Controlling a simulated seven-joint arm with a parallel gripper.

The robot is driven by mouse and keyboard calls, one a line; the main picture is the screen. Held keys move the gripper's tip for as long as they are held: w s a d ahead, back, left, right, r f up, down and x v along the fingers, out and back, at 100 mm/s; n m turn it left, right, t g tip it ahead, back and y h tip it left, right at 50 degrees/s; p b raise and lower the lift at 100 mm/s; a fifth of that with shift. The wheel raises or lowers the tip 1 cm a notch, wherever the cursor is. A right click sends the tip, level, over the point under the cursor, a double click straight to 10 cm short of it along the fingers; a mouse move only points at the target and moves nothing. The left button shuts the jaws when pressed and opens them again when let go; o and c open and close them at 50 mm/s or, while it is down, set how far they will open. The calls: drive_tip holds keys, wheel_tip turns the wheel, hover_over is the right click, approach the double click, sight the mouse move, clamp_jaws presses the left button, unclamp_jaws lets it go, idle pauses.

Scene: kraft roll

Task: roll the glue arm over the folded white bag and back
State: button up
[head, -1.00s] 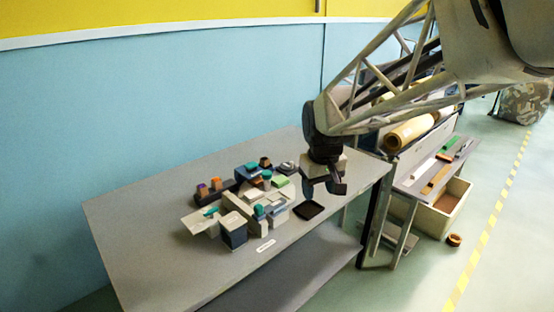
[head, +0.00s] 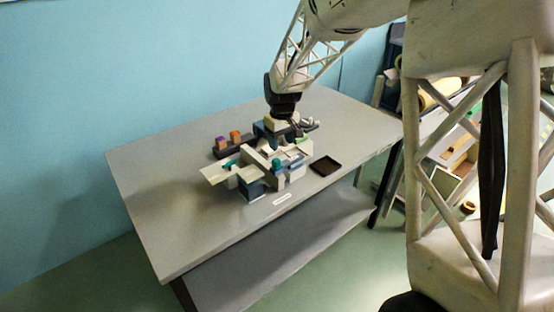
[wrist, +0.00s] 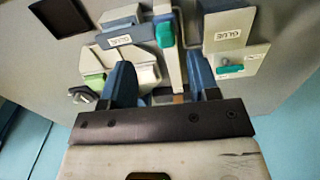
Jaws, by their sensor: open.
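The glue station (head: 262,165) is a cluster of white and blue blocks on the grey table, with teal handles. In the wrist view its labelled blocks (wrist: 228,30) lie beyond my fingertips, and a teal handle (wrist: 165,32) stands on a bar near the middle. I cannot tell for sure which part is the glue arm. A flat pale sheet (head: 214,174) at the station's left may be the folded white bag; a teal piece rests on it. My gripper (wrist: 160,78) is open, its two blue fingers apart over the back of the station. In the head view the gripper (head: 290,128) is partly hidden among the blocks.
A shallow black tray (head: 325,165) lies right of the station. A dark rack (head: 234,147) with purple and orange pieces stands behind it at left. The front and left of the table (head: 165,200) are clear. Shelving with rolls (head: 432,98) stands beyond the right edge.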

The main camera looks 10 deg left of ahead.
sight(276, 159)
drive_tip(key=shift+w+a+f, duration=0.7)
drive_tip(key=shift+a+f, duration=0.15)
drive_tip(key=shift+a, duration=0.1)
drive_tip(key=shift+f, duration=3.9)
drive_tip(key=shift+c, duration=0.3)
clamp_jaws()
